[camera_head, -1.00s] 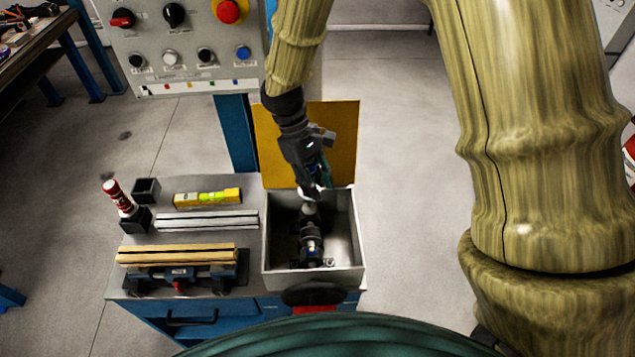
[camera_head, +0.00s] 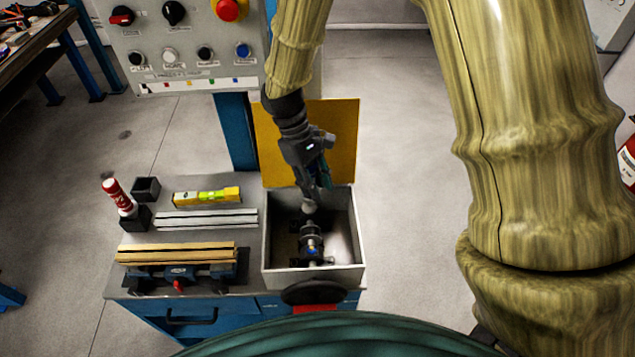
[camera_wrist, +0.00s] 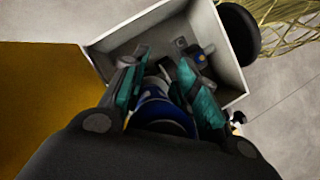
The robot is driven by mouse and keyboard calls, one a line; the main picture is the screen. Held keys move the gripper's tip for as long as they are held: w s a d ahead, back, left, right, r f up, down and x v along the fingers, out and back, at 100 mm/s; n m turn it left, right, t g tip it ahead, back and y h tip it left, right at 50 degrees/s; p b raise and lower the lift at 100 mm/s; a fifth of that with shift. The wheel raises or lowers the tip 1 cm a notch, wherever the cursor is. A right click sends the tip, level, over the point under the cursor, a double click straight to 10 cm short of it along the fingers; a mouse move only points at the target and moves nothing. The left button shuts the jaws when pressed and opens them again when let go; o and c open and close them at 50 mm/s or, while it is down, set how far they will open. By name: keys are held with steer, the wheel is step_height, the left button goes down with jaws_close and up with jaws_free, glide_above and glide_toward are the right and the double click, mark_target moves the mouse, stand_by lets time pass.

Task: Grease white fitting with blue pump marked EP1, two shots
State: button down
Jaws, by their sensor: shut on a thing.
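My gripper (camera_head: 318,193) reaches down into the open grey box (camera_head: 356,232) at the right end of the bench. In the wrist view its teal-padded fingers are shut on the blue pump (camera_wrist: 155,108). The fingers hide much of the pump, and its EP1 mark cannot be read. The pump's lower end is over the dark shaft assembly (camera_head: 310,241) inside the box; whether it touches cannot be told. Small coloured spots show on that assembly, one of them blue (camera_wrist: 200,58). I cannot make out the white fitting clearly.
The box's yellow lid (camera_head: 345,140) stands open behind my gripper. A red and white pump (camera_head: 117,196) stands in a black holder beside an empty one (camera_head: 146,188). A yellow level (camera_head: 207,197), metal rails (camera_head: 207,219) and a vise (camera_head: 180,277) fill the bench's left.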

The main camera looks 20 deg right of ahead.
steer(key=shift+r, duration=0.5)
step_height(320, 180, up, 6)
stand_by(1.2)
stand_by(0.4)
